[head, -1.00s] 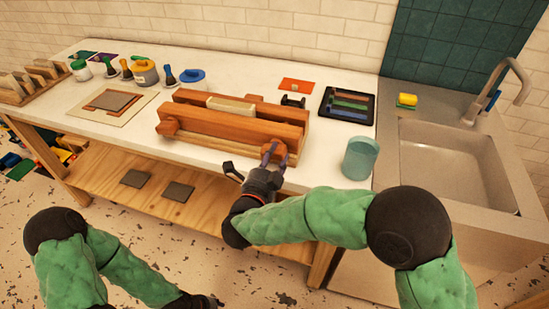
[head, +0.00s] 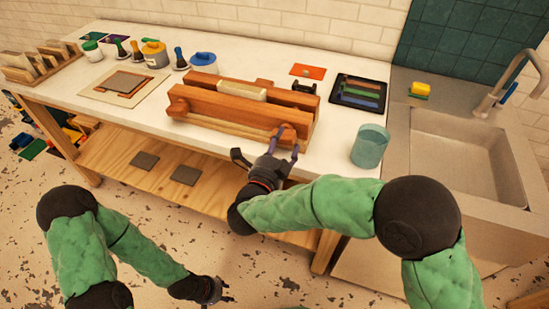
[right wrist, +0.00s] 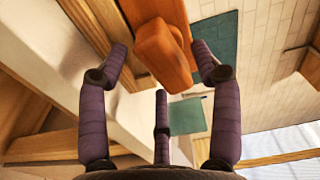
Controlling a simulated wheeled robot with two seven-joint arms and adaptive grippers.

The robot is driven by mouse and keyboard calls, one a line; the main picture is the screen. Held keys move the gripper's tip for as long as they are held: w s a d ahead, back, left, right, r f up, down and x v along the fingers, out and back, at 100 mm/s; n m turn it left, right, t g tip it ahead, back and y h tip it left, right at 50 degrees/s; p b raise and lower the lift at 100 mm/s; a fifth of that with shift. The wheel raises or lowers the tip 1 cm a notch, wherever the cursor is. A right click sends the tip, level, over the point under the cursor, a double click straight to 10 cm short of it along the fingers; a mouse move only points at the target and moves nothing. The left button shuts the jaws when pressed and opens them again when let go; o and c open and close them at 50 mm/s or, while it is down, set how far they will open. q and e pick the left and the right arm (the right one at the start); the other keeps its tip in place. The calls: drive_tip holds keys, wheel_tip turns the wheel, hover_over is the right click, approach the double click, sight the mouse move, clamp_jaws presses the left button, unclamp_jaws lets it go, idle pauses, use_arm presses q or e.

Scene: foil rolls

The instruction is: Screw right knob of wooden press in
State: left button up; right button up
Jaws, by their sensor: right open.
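The wooden press (head: 225,112) lies on the white worktop, with two reddish-brown beams and a pale block between them. Its right knob (head: 288,130) is on the front beam's right end. My right gripper (head: 277,153) is open in front of and just below this knob, fingers pointing at it. In the right wrist view the orange-brown knob (right wrist: 163,58) sits between the spread purple fingers (right wrist: 160,50), with gaps on both sides. The left knob (head: 178,107) is at the beam's other end. My left gripper (head: 216,290) is low, away from the worktop, with fingers apart and empty.
A teal cup (head: 369,147) stands right of the press, near the front edge. A black tray (head: 358,93) and an orange card (head: 307,70) lie behind. Jars (head: 155,54) and a board (head: 125,85) are at left; a sink (head: 465,155) is at right.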

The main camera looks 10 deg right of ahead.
drive_tip(key=v, duration=1.1)
drive_tip(key=shift+s, duration=0.15)
drive_tip(key=shift+a, duration=0.15)
